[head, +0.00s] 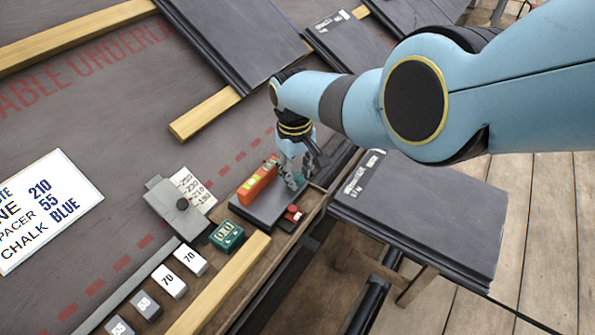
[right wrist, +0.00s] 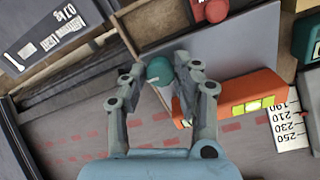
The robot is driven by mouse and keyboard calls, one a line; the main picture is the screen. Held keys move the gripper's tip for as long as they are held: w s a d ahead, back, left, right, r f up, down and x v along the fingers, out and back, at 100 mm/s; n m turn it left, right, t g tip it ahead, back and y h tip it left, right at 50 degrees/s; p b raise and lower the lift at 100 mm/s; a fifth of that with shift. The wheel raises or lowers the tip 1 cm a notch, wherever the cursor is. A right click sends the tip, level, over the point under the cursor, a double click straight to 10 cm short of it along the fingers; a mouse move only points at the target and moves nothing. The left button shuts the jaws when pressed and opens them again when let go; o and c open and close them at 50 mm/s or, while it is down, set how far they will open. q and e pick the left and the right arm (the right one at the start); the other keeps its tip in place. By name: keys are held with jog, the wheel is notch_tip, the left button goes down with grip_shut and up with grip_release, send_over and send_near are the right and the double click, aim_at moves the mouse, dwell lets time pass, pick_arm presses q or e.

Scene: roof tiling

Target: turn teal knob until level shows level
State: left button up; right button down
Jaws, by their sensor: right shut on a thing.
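The teal knob (right wrist: 159,70) shows in the right wrist view between the fingertips of my right gripper (right wrist: 172,82), which is shut on it. In the head view my right gripper (head: 292,172) reaches down at the far end of a grey plate (head: 262,212), and its fingers largely hide the knob. The orange level (head: 258,181) lies on this plate beside the gripper; it also shows in the right wrist view (right wrist: 235,95). Its yellow-green vial (right wrist: 253,105) faces the camera, but I cannot make out the bubble's position. My left gripper is not in view.
A red knob (head: 293,213) sits near the plate's edge. A green counter box (head: 227,235), a grey gauge block with a scale (head: 195,192) and numbered spacers (head: 170,280) stand close by. Slates (head: 425,210) are stacked at the right.

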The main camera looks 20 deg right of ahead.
jog(key=shift+w+a+r, duration=0.1)
jog(key=shift+w+r, duration=0.15)
jog(key=shift+r, duration=0.1)
jog(key=c, duration=1.3)
grip_release()
jog(key=shift+o, duration=1.4)
jog(key=shift+s, duration=0.15)
jog(key=shift+o, duration=0.2)
jog(key=shift+f, duration=0.1)
jog(key=shift+s, duration=0.1)
notch_tip(320, 180, up, 12)
jog(key=shift+a, duration=0.15)
